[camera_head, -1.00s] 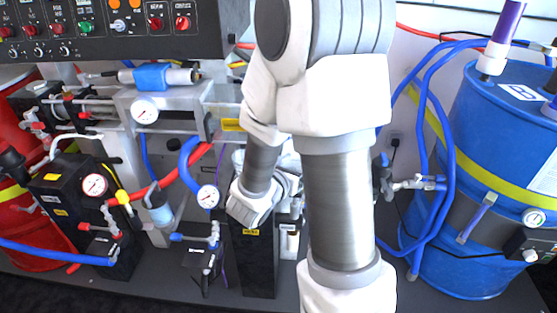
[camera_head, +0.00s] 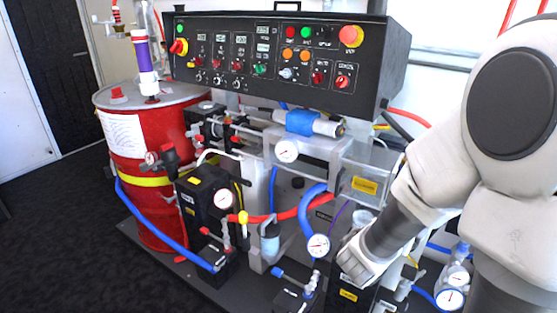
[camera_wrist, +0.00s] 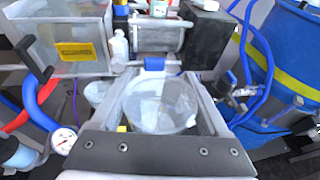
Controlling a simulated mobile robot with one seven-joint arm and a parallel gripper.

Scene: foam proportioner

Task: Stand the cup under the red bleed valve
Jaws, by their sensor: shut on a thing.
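My gripper (camera_wrist: 160,82) is shut on a clear, round cup (camera_wrist: 160,106), which shows between the two fingers in the wrist view. In the head view my wrist hides the fingers and the held cup, beside the black block with a yellow label. A small valve with a red handle (camera_head: 208,232) stands low in front of the left black pump box, well left of my arm. I cannot tell for sure that it is the bleed valve. A similar valve with a blue handle (camera_head: 278,272) stands nearer my gripper.
A red drum (camera_head: 150,215) stands at the left and a blue drum (camera_wrist: 285,60) at the right of the wrist view. Hoses, gauges and a clear box (camera_head: 368,172) crowd the middle. A control panel (camera_head: 280,58) overhangs the back. Open dark floor (camera_head: 60,240) lies at the left.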

